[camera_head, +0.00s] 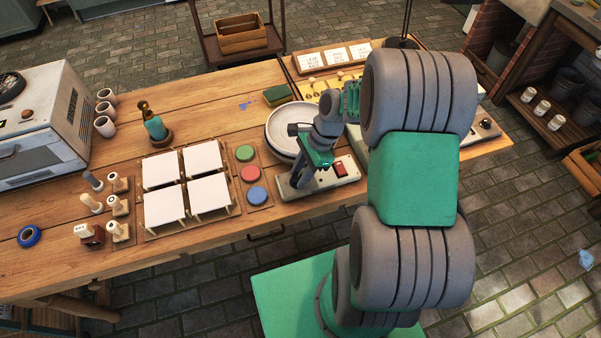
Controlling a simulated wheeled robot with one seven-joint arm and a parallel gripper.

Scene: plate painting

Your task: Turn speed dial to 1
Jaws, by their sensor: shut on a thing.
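A grey control box (348,181) with a red switch (339,169) lies at the table's front edge, in front of a white round basin or wheel (275,132). My gripper (300,181) points down onto the left part of this box, its fingers shut on what appears to be the speed dial. The dial itself is hidden by the fingers, so its mark and the number it points to cannot be read. My green and grey arm reaches in from the right and covers part of the table behind the box.
Red, green and blue paint pots (250,173) stand close left of the box. White square tiles (208,194) on stands and several stamps (118,207) are further left. A sponge (277,95) and a bottle (154,126) stand behind.

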